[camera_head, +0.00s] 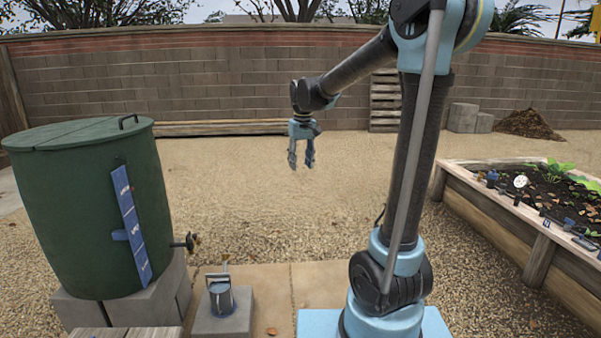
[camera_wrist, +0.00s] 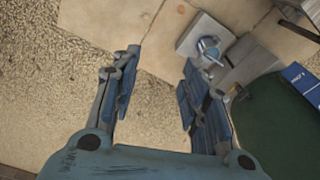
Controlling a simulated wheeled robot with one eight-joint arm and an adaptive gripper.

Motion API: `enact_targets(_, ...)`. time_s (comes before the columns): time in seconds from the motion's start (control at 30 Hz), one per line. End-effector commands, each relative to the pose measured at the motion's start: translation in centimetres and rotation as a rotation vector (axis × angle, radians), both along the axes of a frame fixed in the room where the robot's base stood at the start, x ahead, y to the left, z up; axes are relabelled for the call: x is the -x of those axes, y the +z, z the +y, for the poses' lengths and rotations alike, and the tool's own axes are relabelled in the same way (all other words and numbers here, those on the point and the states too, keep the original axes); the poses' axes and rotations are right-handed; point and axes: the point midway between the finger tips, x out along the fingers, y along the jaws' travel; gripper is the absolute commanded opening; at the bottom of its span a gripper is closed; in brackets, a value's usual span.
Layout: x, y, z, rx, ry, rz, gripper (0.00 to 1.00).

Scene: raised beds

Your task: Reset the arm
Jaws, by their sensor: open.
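My gripper (camera_head: 302,158) hangs from my arm in the head view, pointing down over the gravel, right of the green barrel. Its two fingers are apart with nothing between them. In the wrist view my gripper (camera_wrist: 162,75) also shows open, with gravel and paving beyond the gap. My arm is raised and bent, its upper part reaching left from the column. No object touches the fingers.
A green barrel (camera_head: 80,210) with a tap (camera_head: 187,241) stands on blocks at left. A metal can (camera_head: 221,298) sits on a low block (camera_head: 222,322). A raised bed (camera_head: 500,215) is at right; a brick wall (camera_head: 200,90) runs behind. Gravel between is clear.

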Motion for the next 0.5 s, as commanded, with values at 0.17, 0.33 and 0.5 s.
enact_targets(0.17, 4.2, -0.2, -4.2, -0.004, -0.053, -0.012, 0.41)
enact_targets(0.33, 8.3, -0.9, -7.6, -0.007, -0.101, -0.021, 0.41)
enact_targets(0.5, 12.3, -2.1, -10.5, -0.009, -0.149, -0.032, 0.41)
